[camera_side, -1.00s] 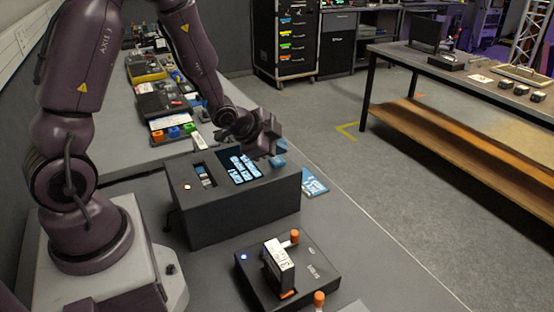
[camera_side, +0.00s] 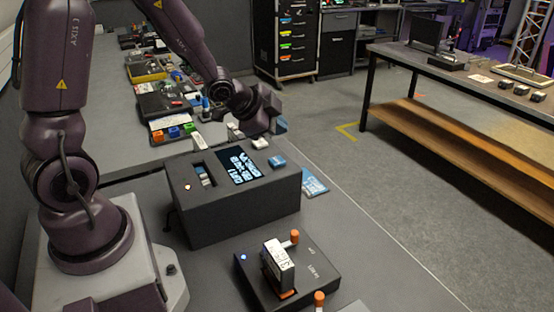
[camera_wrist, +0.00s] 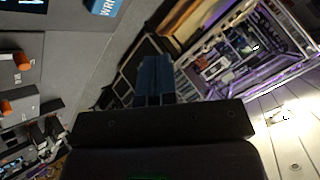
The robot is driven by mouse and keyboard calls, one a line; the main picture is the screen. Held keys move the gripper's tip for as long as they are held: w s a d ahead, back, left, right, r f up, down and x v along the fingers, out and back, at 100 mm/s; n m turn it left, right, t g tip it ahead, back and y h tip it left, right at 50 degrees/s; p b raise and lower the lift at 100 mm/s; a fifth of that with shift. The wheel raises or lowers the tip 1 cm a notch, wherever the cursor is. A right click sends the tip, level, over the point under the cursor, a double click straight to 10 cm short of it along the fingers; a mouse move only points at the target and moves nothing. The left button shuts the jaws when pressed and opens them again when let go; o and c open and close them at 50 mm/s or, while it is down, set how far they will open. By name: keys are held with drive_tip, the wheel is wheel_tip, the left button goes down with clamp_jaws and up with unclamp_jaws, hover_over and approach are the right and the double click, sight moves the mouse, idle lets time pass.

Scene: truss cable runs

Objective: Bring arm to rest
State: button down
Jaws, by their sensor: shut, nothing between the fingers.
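My gripper shows in the side view (camera_side: 280,126) at the end of my raised arm, above and behind the dark box with a lit screen (camera_side: 240,165). In the wrist view the blue fingers of my gripper (camera_wrist: 154,80) are together with nothing between them. The gripper is apart from the box and touches nothing that I can see. Its fingertips are small and partly hidden by the wrist in the side view.
A black fixture (camera_side: 288,272) holding a white labelled block (camera_side: 279,262) sits at the front, with orange-capped posts. Trays of small parts (camera_side: 172,128) line the bench behind. A blue-and-white card (camera_side: 314,182) lies right of the box. The floor aisle (camera_side: 400,190) is open.

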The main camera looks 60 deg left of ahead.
idle(0.5)
drive_tip(key=s+n+g, duration=0.1)
drive_tip(key=s+f+n+g, duration=0.1)
drive_tip(key=s+a+n+g+y, duration=0.1)
drive_tip(key=s, duration=0.1)
drive_tip(key=shift+s+a+f, duration=0.1)
drive_tip(key=shift+f, duration=0.2)
drive_tip(key=s+d+r+n+h, duration=0.2)
drive_tip(key=s+d+r+n, duration=0.2)
drive_tip(key=s+d+r, duration=0.7)
drive_tip(key=s+r, duration=0.3)
drive_tip(key=r, duration=0.2)
drive_tip(key=shift+s+d+n+g, duration=0.3)
drive_tip(key=shift+s+d+n, duration=0.1)
